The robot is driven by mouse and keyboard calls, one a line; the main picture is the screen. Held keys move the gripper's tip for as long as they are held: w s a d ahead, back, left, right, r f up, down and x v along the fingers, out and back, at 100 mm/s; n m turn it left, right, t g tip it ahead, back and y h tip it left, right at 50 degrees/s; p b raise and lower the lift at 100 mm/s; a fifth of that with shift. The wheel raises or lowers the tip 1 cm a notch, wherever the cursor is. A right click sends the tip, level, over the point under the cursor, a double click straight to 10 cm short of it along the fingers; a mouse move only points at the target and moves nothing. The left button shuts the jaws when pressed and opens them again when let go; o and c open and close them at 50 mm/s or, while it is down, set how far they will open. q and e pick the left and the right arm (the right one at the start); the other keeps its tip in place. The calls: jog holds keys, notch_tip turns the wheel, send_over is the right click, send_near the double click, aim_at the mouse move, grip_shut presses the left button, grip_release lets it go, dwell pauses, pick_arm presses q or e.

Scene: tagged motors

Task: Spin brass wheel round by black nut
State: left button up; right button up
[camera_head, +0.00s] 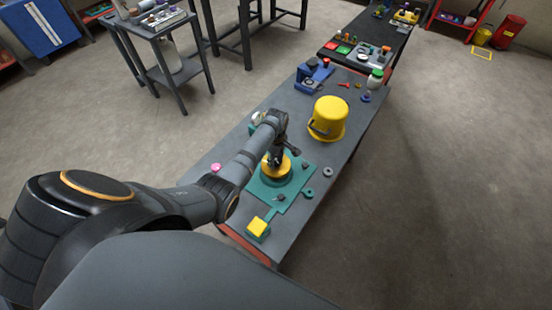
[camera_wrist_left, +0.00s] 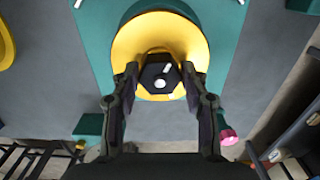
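The brass wheel (camera_head: 270,170) is a round yellow disc on a teal base plate (camera_head: 262,192) on the near part of the long grey bench. In the left wrist view, the wheel (camera_wrist_left: 128,45) lies almost centred, with the black nut (camera_wrist_left: 160,76) at its middle. The nut is six-sided, with a pale mark and a pale round spot on top. My left gripper (camera_head: 277,157) is over the wheel, pointing down. In its wrist view, the left gripper's fingertips (camera_wrist_left: 160,80) are at opposite sides of the nut and appear to touch it. My right gripper is out of view.
A yellow pot-like container (camera_head: 328,117) stands on the bench beyond the wheel. A yellow-topped block (camera_head: 258,228) is at the near end of the base plate. A pink knob (camera_head: 215,167) is to the left. Blue equipment (camera_head: 313,74) stands farther back.

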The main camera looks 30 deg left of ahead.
pick_arm(q)
jog(key=c, duration=0.3)
jog(key=m, duration=1.5)
jog(key=o, duration=1.1)
